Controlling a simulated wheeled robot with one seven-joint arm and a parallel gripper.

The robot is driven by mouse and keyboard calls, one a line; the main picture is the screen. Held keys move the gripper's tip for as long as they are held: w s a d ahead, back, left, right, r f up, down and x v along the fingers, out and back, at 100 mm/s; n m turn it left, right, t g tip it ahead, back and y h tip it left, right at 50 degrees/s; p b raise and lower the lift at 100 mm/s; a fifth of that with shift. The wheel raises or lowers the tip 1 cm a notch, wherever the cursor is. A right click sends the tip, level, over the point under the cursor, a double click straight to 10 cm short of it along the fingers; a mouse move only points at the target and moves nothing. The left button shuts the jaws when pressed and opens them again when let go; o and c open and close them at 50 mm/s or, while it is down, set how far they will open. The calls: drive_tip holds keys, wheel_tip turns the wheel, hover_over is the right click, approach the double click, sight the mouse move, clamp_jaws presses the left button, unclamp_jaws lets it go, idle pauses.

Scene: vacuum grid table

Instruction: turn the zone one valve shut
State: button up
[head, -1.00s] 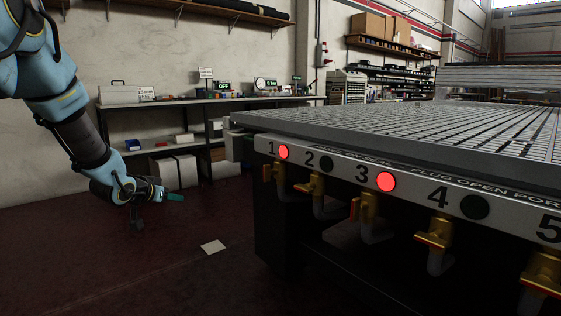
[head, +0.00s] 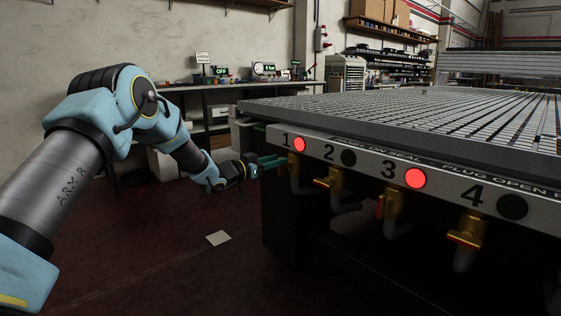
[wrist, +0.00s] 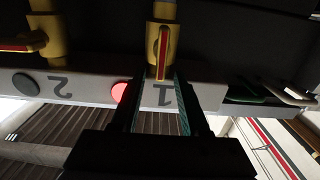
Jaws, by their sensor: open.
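The zone one valve is yellow with a red-edged lever (wrist: 163,52) in the wrist view. The lever lies in line with its pipe, below the lit red lamp (head: 299,145) marked 1.
The valve two lever (head: 328,183) lies crosswise, its lamp (head: 348,158) dark. Valve three's lever (head: 381,207) is in line with its pipe, its lamp (head: 415,178) red. The grid table's edge (head: 330,119) overhangs the valves. A pale sheet (head: 218,238) lies on the open floor.

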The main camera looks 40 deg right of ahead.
drive_tip(key=shift+d, duration=1.2)
clamp_jaws()
